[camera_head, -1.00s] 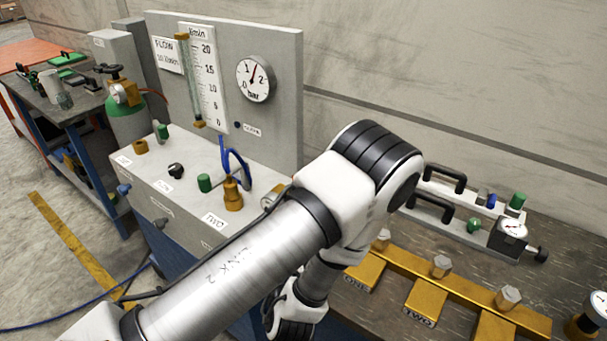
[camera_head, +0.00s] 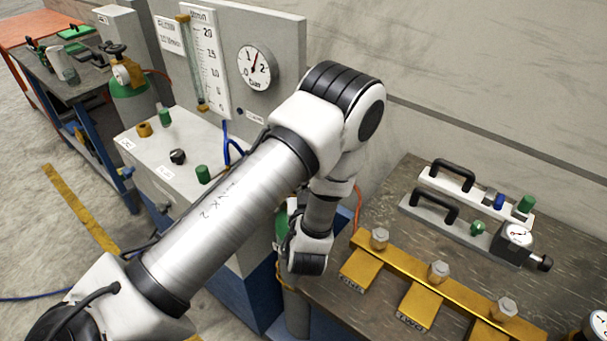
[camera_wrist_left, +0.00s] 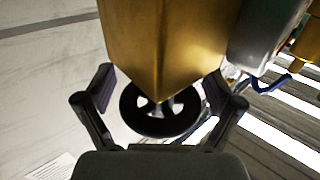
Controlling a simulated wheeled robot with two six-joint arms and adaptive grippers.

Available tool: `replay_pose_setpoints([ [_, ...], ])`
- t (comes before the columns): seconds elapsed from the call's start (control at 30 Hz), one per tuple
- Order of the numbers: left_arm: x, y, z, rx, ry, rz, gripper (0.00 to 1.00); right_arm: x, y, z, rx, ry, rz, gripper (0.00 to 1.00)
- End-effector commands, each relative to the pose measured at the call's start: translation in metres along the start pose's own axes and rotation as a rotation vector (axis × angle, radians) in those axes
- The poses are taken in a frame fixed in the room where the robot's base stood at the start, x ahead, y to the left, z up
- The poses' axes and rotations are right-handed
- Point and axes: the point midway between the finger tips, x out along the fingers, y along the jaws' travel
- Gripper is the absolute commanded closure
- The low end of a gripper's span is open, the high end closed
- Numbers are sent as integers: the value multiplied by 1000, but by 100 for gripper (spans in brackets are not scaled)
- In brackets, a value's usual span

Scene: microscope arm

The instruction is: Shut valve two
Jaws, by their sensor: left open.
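The gold manifold (camera_head: 445,287) lies on the workbench at the right in the head view, with a branch labelled TWO (camera_head: 418,308) in its middle and a hex fitting (camera_head: 437,272) above it. In the left wrist view a black spoked handwheel (camera_wrist_left: 160,115) sits under a large gold-coloured block (camera_wrist_left: 165,45). My left gripper (camera_wrist_left: 160,85) is open there, one finger on each side of the wheel; I cannot tell whether they touch it. In the head view my left wrist hangs at the bench's left end, and the fingers are hidden. My right gripper is not in view.
Another branch labelled ONE (camera_head: 358,272) lies left of TWO. A gauge block with black handles (camera_head: 460,220) stands behind the manifold. A flow panel (camera_head: 275,30) stands at the back left. A green cylinder (camera_head: 283,228) is partly hidden behind my arm.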

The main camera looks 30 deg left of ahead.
Motion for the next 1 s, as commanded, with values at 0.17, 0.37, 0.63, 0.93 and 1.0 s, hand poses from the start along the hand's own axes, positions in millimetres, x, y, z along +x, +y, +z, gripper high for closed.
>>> replay_pose_setpoints([
  [0.17, 7, 0, 0, 2, 1, 1, 8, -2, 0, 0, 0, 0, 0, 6],
  [0.37, 7, 0, 0, 2, 0, 0, 32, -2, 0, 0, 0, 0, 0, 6],
  [0.63, 7, 0, 0, 1, 0, 1, 63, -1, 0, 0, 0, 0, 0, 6],
  [0.93, 7, 0, 1, -1, 0, 51, 63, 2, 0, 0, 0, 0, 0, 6],
  [1.0, 7, 0, 2, -2, -1, 80, 63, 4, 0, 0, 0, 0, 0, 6],
])
